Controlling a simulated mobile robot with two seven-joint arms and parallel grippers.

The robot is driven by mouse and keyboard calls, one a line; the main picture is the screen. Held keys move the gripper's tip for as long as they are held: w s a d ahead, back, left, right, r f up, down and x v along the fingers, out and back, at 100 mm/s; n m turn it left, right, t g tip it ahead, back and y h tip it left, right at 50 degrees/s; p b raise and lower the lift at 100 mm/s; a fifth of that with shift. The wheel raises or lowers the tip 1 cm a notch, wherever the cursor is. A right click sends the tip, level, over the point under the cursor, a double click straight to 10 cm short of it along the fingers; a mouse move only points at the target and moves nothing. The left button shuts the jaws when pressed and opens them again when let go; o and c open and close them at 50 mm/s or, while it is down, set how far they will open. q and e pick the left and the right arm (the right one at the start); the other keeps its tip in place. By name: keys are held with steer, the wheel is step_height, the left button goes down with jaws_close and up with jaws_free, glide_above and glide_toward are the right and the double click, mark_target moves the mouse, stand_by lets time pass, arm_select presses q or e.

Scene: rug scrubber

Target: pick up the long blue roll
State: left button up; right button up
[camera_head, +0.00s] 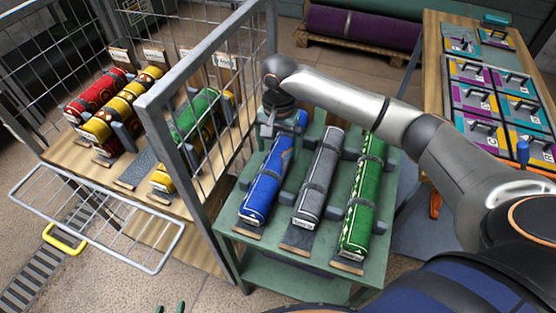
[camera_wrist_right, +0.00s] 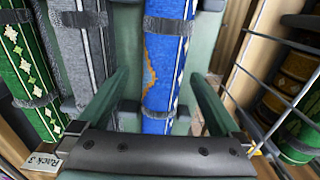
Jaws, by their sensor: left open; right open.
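The long blue roll (camera_head: 263,188) lies on a green table (camera_head: 285,277), held by grey straps, with a white and gold pattern along it. My right gripper (camera_head: 284,140) is at the far end of this roll, open. In the right wrist view its two green fingers stand on either side of the blue roll (camera_wrist_right: 165,65), apart from each other; I cannot tell how far down they reach. The arm hides part of the roll's far end.
A grey roll (camera_head: 318,175) and a green roll (camera_head: 362,205) lie beside the blue one. A wire cage (camera_head: 195,185) stands close on the left, with red, yellow and green rolls inside. A wooden table with coloured tiles (camera_head: 490,75) is at the right.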

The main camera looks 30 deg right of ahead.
mark_target(278, 152)
steer(key=shift+w+d+f+b, duration=0.15)
steer(key=shift+f+b, duration=0.1)
steer(key=shift+f, duration=0.65)
steer(key=shift+w+f+b, duration=0.2)
steer(key=shift+f, duration=0.75)
steer(key=shift+w+d+f+b, duration=0.15)
steer(key=shift+f+b, duration=0.1)
steer(key=shift+f, duration=0.65)
steer(key=shift+a, duration=0.1)
steer(key=c, duration=1.5)
jaws_close()
steer(key=shift+r, duration=0.15)
